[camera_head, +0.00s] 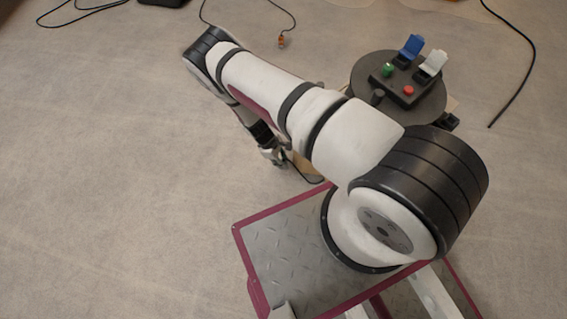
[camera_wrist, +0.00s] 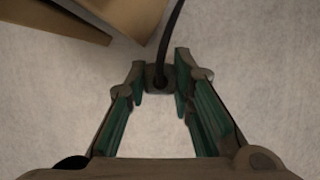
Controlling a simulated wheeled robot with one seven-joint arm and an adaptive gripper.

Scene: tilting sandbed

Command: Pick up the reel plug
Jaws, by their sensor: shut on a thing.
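The reel plug (camera_wrist: 157,78) is a small dark grey block between my fingertips in the wrist view. A black cable runs from it toward the top of that picture. My gripper (camera_wrist: 159,74) is shut on the plug, with its green-lined fingers on either side. In the head view my gripper (camera_head: 273,157) is low, close to the floor below my forearm. The plug cannot be made out there.
A brown box-like thing (camera_wrist: 60,22) lies close by at the wrist view's upper left. A round dark stand (camera_head: 432,103) bears a control box (camera_head: 396,86) with blue and white covers. An orange-tipped cable (camera_head: 282,41) lies on the floor. Floor at left is clear.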

